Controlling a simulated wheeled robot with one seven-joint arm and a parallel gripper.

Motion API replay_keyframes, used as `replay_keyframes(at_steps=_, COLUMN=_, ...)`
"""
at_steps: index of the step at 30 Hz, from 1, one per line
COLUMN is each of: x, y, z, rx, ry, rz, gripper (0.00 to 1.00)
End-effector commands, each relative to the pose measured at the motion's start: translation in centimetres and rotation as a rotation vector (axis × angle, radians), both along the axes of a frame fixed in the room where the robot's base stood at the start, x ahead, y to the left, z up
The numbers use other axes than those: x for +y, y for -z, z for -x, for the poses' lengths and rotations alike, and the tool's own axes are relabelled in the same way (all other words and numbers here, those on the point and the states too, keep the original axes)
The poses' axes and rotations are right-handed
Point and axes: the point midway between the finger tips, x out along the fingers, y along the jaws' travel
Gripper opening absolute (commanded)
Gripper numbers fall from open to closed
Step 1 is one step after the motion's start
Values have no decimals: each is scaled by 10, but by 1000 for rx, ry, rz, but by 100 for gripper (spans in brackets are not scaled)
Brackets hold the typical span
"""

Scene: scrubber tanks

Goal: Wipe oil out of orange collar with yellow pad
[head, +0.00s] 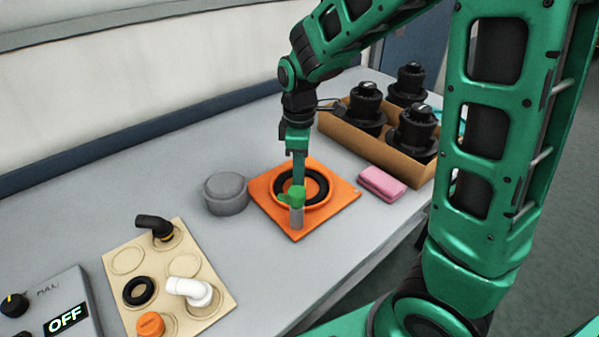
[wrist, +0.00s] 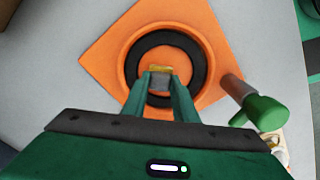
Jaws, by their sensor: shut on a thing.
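The orange collar (head: 328,203) is a square plate with a raised round rim, lying on the grey table. A black ring lies inside the rim; whether it is oil or a seal I cannot tell. The collar fills the middle of the wrist view (wrist: 108,62). My gripper (wrist: 160,82) is shut on the yellow pad (wrist: 160,68), whose edge shows between the fingertips over the collar's centre. Whether the pad touches the bottom I cannot tell. In the head view my gripper (head: 299,172) points down into the collar, and the pad is hidden there.
A grey pipe with a green handle (head: 292,196) stands at the collar's near corner, close to my gripper. A cardboard box (head: 406,166) with black parts is behind; a beige board (head: 122,235) with fittings is near left.

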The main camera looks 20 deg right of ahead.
Motion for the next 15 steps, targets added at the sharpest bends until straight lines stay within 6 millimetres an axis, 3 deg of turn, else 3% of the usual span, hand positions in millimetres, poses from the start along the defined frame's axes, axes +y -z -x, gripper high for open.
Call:
replay_keyframes(at_steps=5, x=4, y=-4, z=-3, rx=-1, ry=-2, rz=0, gripper=1)
replay_keyframes(at_steps=8, x=5, y=-29, z=-3, rx=-6, ry=-3, rz=-4, gripper=1)
replay_keyframes(at_steps=15, x=5, y=-47, z=-2, rx=-2, ry=-3, rz=-1, gripper=1)
